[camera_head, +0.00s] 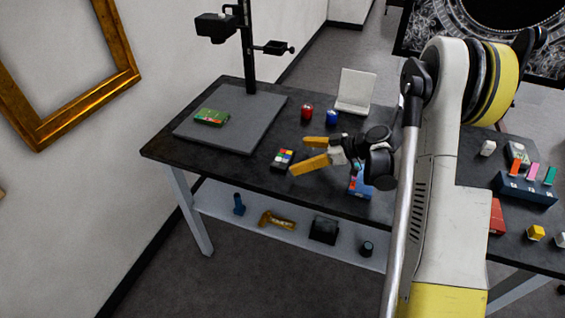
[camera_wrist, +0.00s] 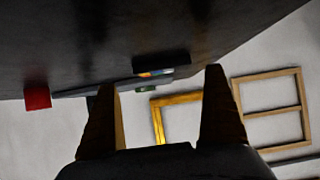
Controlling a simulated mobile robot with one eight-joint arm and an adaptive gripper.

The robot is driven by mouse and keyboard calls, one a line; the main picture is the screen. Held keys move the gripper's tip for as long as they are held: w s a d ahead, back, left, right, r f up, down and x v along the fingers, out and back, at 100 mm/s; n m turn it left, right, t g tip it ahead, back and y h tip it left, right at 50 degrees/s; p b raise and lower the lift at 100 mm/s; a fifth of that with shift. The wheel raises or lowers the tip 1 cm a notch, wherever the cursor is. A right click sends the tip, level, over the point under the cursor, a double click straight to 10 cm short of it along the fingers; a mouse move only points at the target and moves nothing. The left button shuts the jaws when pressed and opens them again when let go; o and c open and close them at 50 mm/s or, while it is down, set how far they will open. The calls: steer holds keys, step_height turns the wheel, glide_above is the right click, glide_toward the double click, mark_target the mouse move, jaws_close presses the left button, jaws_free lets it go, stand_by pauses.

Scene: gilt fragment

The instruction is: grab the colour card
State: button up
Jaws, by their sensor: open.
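The colour card (camera_head: 284,158) is a small dark block with a grid of coloured squares on top. It lies on the dark table near its front edge. My gripper (camera_head: 299,155) is open, its two orange fingers spread and pointing left toward the card. The card sits just beyond the fingertips, in line with the gap. In the wrist view the card (camera_wrist: 155,72) shows edge-on between the fingertips of my gripper (camera_wrist: 160,82), farther off. Nothing is held between the fingers.
A grey board (camera_head: 248,125) under a camera stand carries a green box (camera_head: 212,117). A red jar (camera_head: 307,111) and a blue jar (camera_head: 332,117) stand behind my gripper. A blue-and-red box (camera_head: 360,184) sits partly under my wrist. A lower shelf (camera_head: 262,213) holds several items.

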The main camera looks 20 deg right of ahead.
mark_target(284, 158)
steer(key=b+x, duration=0.2)
steer(key=x, duration=0.3)
steer(key=shift+s+a+f, duration=0.1)
steer(key=shift+s+a, duration=0.05)
steer(key=shift+a, duration=0.15)
steer(key=c, duration=1.1)
